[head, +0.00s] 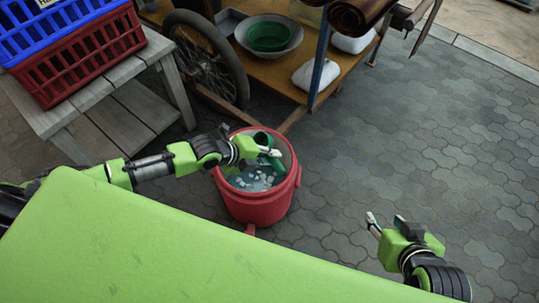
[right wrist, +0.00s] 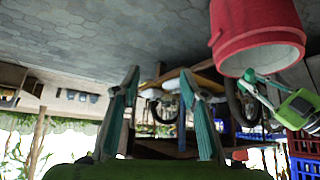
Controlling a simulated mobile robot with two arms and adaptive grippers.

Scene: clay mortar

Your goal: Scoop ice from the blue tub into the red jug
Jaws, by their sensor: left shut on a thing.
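A red tub (head: 258,207) with side grips stands on the paving and holds ice cubes (head: 256,180) in bluish water. My left gripper (head: 268,153) is over the tub's far inner side, shut on a green scoop (head: 276,164). The scoop is inside the rim, and my gripper partly hides it. The red tub also shows in the right wrist view (right wrist: 258,45), upside down. My right gripper (head: 385,222) is open and empty to the right of the tub; its two fingers stand apart in the right wrist view (right wrist: 160,75). I see no blue tub and no separate red jug.
A blue crate (head: 40,33) and a red crate (head: 80,62) stand on a grey wooden bench (head: 125,100) at left. A wheeled wooden cart (head: 270,75) behind the tub carries a metal bowl (head: 290,35) with a green bowl (head: 266,37). Paving at right is clear.

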